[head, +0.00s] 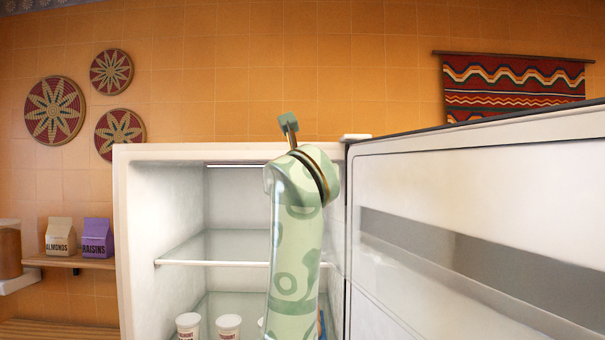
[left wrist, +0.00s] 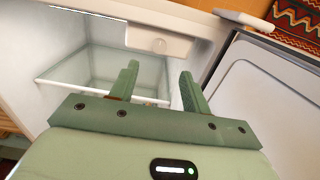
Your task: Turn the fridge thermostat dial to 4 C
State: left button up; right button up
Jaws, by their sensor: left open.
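The open fridge (head: 128,220) fills the middle of the head view. In the left wrist view, a pale housing (left wrist: 178,47) under its ceiling carries a small round dial (left wrist: 160,44). The dial's marks are too small to read. My left gripper (left wrist: 160,75) is open and empty, with its two green fingers pointing into the fridge and the dial showing beyond and between their tips, apart from them. In the head view my left arm rises in front of the fridge and hides the dial.
The fridge door (head: 440,190) stands open at right. A glass shelf (head: 215,248) crosses the interior, with white tubs (head: 228,325) below it. Cartons (head: 97,238) stand on a wall shelf at left. The upper compartment looks empty.

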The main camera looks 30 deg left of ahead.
pick_arm(q)
jog(key=p+x, duration=0.2)
jog(key=x, duration=0.9)
pick_arm(e)
jog(key=shift+w+a+r, duration=0.25)
jog(key=shift+w+r, duration=0.05)
jog(key=shift+r, duration=0.3)
jog(key=shift+w+a+r, duration=0.2)
jog(key=shift+w+r, duration=0.1)
jog(key=shift+r, duration=0.25)
pick_arm(q)
jog(key=shift+a, duration=0.15)
jog(key=c, duration=1)
pick_arm(e)
jog(key=shift+d, duration=0.15)
